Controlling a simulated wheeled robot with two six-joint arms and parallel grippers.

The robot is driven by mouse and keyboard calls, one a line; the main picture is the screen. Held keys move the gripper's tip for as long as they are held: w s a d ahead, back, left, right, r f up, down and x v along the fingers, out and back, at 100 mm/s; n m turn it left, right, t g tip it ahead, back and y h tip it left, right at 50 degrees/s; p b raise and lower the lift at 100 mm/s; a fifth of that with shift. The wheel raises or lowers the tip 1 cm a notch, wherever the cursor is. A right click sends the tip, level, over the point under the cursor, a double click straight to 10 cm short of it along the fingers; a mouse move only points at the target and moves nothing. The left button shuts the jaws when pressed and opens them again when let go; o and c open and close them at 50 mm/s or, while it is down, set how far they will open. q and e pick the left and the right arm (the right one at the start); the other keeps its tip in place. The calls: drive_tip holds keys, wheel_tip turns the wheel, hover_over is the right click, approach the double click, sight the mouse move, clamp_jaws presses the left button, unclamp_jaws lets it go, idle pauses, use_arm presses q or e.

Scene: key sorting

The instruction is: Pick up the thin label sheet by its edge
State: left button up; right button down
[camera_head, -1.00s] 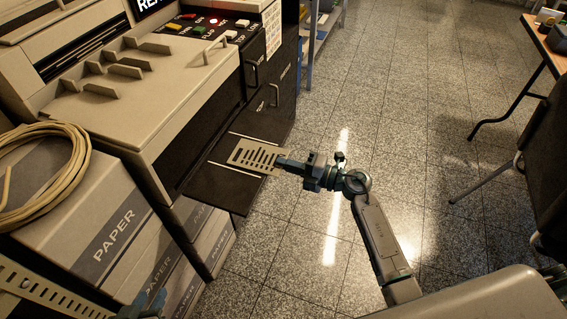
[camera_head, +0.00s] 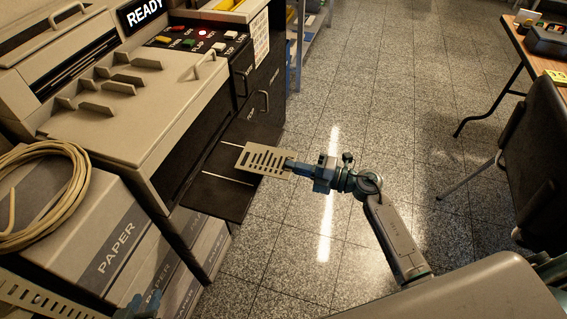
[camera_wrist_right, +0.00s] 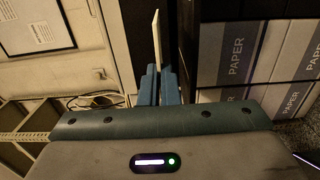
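The thin label sheet (camera_head: 263,158) is a pale beige plate with rows of dark slots. In the head view it appears over the black pull-out tray (camera_head: 218,193) of the machine. My right gripper (camera_head: 292,167) is shut on the sheet's right edge. In the right wrist view the sheet (camera_wrist_right: 156,40) shows nearly edge-on, as a thin pale strip between the blue fingers (camera_wrist_right: 158,86). It seems raised off the tray, though the gap is hard to judge. My left gripper (camera_head: 143,303) is partly cut off at the bottom left, so its opening cannot be told.
The machine (camera_head: 130,110) with its READY sign (camera_head: 145,13) stands behind the tray. Paper boxes (camera_head: 118,245) with a coiled cable (camera_head: 40,205) on top are at left. A perforated beige strip (camera_head: 45,300) lies at bottom left. Open floor (camera_head: 420,130) is at right, with a chair (camera_head: 535,160).

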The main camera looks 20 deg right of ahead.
drive_tip(key=s+d+r+p, duration=0.2)
drive_tip(key=s+d+r, duration=0.1)
drive_tip(key=s+d, duration=0.2)
drive_tip(key=shift+d+r, duration=0.15)
drive_tip(key=shift+d, duration=1.05)
